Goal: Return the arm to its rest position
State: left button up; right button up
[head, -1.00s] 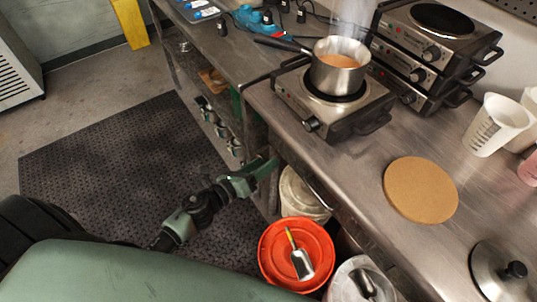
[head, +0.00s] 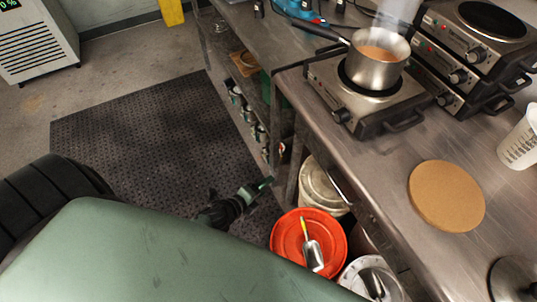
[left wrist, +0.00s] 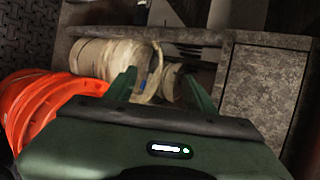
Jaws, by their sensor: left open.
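My left gripper (head: 264,186) is dark green and shows low in the middle of the head view, above the dark mat's right side. Its arm is mostly hidden behind my green body. In the left wrist view the two fingers of the gripper (left wrist: 160,86) stand apart with nothing held between them. The fingers point toward whitish buckets (left wrist: 95,57) under the bench. An orange bucket (left wrist: 42,105) is at the left of that view. My right gripper is not in view.
The orange bucket's lid (head: 286,240) carries a metal scoop (head: 314,255). A whitish bucket (head: 318,190) stands behind it, beside the steel bench (head: 350,165). A steaming pot (head: 376,70) sits on a hot plate. The dark mat (head: 140,140) is clear.

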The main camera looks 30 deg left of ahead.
pick_arm(q)
jog(key=shift+s+a+f+n, duration=0.1)
jog(key=shift+s+f+n, duration=0.3)
jog(key=shift+f, duration=0.3)
